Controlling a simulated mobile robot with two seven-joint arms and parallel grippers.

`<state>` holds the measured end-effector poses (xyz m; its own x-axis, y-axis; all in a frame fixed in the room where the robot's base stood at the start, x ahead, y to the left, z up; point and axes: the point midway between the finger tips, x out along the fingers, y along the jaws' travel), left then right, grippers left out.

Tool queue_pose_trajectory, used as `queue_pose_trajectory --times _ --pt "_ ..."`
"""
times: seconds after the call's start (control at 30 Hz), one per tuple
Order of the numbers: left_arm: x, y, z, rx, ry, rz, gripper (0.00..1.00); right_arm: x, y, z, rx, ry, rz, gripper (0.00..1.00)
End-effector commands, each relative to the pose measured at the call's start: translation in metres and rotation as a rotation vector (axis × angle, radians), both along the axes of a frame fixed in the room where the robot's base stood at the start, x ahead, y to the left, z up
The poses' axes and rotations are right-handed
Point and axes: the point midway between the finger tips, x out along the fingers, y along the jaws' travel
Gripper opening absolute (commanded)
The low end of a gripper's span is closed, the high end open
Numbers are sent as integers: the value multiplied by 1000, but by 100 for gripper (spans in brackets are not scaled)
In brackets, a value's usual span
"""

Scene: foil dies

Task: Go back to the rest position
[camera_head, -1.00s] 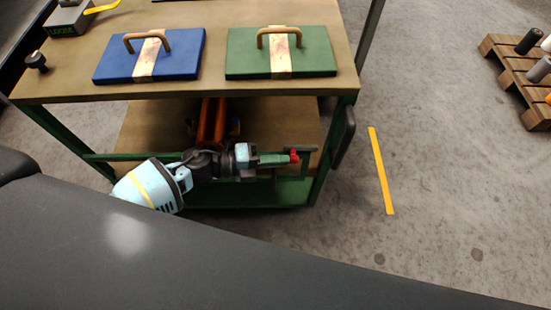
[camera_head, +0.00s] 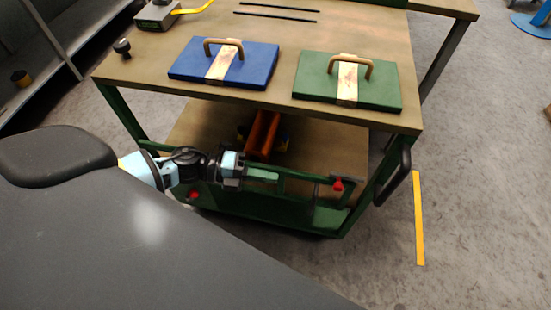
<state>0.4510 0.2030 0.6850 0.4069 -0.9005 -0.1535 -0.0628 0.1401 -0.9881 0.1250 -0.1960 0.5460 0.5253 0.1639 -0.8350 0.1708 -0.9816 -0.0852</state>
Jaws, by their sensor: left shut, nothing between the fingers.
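My left gripper (camera_head: 264,175) is shut and empty. It points right at the near side of the cart, in front of its lower shelf and well below the tabletop. A blue die plate (camera_head: 255,70) with a brown handle and a pale foil strip lies on the wooden tabletop. A green die plate (camera_head: 385,88) with a similar handle and strip lies to its right. Both are apart from my gripper. My right gripper is out of view.
The green-framed cart (camera_head: 255,103) has a black side handle (camera_head: 394,178) and a red-tipped part (camera_head: 338,184). An orange object (camera_head: 263,135) lies on its lower shelf. A yellow floor strip (camera_head: 419,218) is at right. Open floor surrounds it.

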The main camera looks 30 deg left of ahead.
Motion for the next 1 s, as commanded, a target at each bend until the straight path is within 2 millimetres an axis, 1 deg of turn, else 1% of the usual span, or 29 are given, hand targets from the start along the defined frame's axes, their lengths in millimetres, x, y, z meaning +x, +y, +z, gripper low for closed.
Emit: queue_pose_trajectory --times 0.47,0.6,0.67,0.77,0.9,0.97,1.0 --pt "0 0 0 0 0 0 0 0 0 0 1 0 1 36" --pt "-5 -6 -3 -34 31 31 0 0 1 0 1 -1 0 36" --pt "-11 -13 -7 -76 70 73 0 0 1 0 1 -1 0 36" --pt "-27 -25 -18 -182 184 195 0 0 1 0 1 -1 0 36" --pt "-56 -34 -39 -352 411 430 0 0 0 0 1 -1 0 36" --pt "-71 -34 -50 -414 516 535 0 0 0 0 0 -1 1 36" --pt "-82 -33 -57 -456 588 606 0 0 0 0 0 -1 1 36"
